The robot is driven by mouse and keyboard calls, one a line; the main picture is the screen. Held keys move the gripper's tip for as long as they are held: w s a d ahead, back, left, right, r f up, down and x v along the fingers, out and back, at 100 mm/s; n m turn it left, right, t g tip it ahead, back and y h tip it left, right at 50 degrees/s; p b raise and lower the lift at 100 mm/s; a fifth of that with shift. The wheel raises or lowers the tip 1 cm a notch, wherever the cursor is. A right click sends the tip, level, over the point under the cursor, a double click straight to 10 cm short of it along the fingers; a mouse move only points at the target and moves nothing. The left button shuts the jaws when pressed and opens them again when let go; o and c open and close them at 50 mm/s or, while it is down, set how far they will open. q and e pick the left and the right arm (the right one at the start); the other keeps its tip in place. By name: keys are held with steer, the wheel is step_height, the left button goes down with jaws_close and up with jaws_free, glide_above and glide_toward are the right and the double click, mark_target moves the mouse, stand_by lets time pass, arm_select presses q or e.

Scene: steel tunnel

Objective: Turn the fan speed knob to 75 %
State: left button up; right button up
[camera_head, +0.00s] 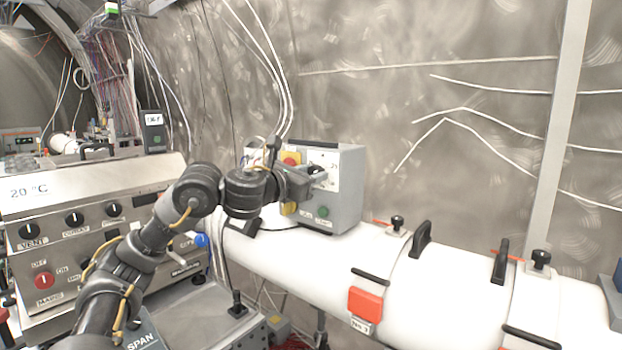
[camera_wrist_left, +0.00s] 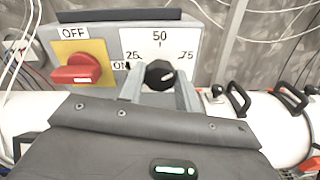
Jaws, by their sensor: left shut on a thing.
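The fan speed knob (camera_wrist_left: 159,74) is black and round with a white mark on its face. In the head view my left gripper (camera_head: 306,177) reaches the front of the grey control box (camera_head: 345,191), and the knob (camera_head: 317,169) shows partly behind the fingers. My right gripper is not in view.
A red switch (camera_wrist_left: 84,69) on a yellow plate marked OFF and ON is left of the knob. A green button (camera_head: 322,212) is lower on the box. The box stands on a white pipe (camera_head: 450,287) with black handles. A larger panel (camera_head: 92,215) is at left.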

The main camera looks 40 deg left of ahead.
arm_select(q)
steer(key=shift+f+m, duration=0.1)
steer(key=shift+m, duration=0.7)
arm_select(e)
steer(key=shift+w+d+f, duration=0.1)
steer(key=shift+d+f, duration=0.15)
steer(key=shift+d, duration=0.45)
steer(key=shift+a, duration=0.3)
arm_select(q)
steer(key=o, duration=1)
steer(key=shift+c, duration=0.2)
steer(key=shift+s, duration=0.2)
steer(key=s+b, duration=0.1)
steer(key=s, duration=0.9)
steer(key=shift+s, duration=0.2)
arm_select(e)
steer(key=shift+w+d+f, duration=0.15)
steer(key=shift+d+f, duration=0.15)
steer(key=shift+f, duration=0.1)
